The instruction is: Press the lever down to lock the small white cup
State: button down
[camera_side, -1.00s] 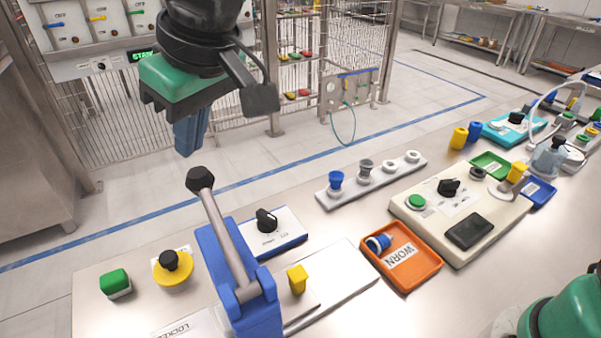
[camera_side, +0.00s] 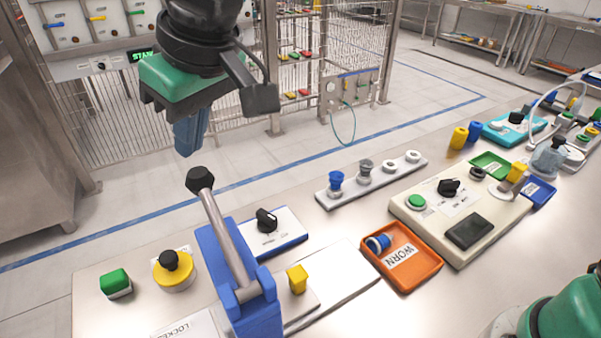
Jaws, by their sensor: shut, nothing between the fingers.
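A lever (camera_side: 228,238) with a grey rod and a black ball knob (camera_side: 199,180) stands raised on a blue bracket (camera_side: 256,312), leaning up to the left. My gripper (camera_side: 187,153), a green body with blue fingers, is shut and empty. In the picture it hangs just above the knob, with a small gap between them. Which piece is the small white cup I cannot tell for sure; two small white ring-like pieces (camera_side: 390,166) sit in a white rack (camera_side: 345,189) with a blue and a grey piece. No cup shows clearly at the lever.
Near the lever are a green button (camera_side: 115,281), a yellow base with black knob (camera_side: 177,277), a black dial panel (camera_side: 290,238) and a yellow block (camera_side: 297,278). An orange tray marked WORN (camera_side: 428,269) and a beige control box (camera_side: 430,222) lie to the right.

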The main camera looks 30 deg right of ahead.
aim_at(209, 182)
jog(key=shift+f, duration=4.1)
jog(key=shift+r, duration=5.05)
jog(key=d+f+m+t, duration=0.2)
jog(key=d+f+m, duration=0.1)
jog(key=d, duration=1.2)
jog(key=s+d+f+m+h, duration=0.1)
jog(key=s+d+f, duration=0.2)
jog(key=d, duration=0.3)
jog(key=s+d+f+m+t+h, duration=0.1)
jog(key=s+d+f+m, duration=0.1)
jog(key=d+f, duration=0.4)
jog(key=shift+s, duration=0.65)
